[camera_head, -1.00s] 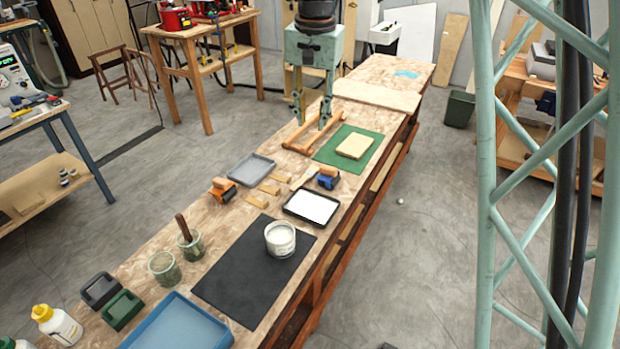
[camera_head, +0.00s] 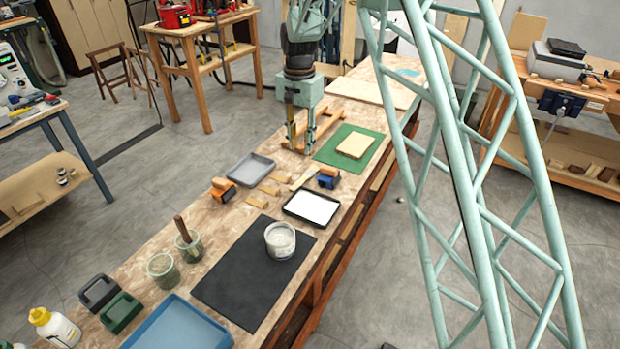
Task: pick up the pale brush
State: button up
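A slim pale object (camera_head: 303,179), which looks like the pale brush, lies on the long workbench between small wooden pieces and a blue tool. It is too small to make out its bristles. My gripper (camera_head: 301,147) points down over the bench, farther back than this object and near the wooden rack (camera_head: 325,122). Its two fingers are apart, and I see nothing held between them. I cannot tell how high the fingertips are above the bench.
A grey tray (camera_head: 251,168), several small wooden pieces (camera_head: 268,187), an orange tool (camera_head: 222,190) and the blue tool (camera_head: 328,178) lie close by. A black-rimmed white tray (camera_head: 312,207), a green mat (camera_head: 373,158) and a white tub (camera_head: 280,240) are nearby.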

jog(key=f, duration=0.1)
jog(key=w+f, duration=0.1)
jog(key=f, duration=0.1)
jog(key=shift+w+a+f, duration=0.1)
jog(key=shift+w+a, duration=0.2)
send_over(300, 182)
jog(key=shift+f+b, duration=0.45)
jog(key=shift+f, duration=3.85)
jog(key=shift+f+b, duration=0.45)
jog(key=shift+f, duration=2.15)
jog(key=shift+c, duration=0.4)
jog(key=c, duration=0.5)
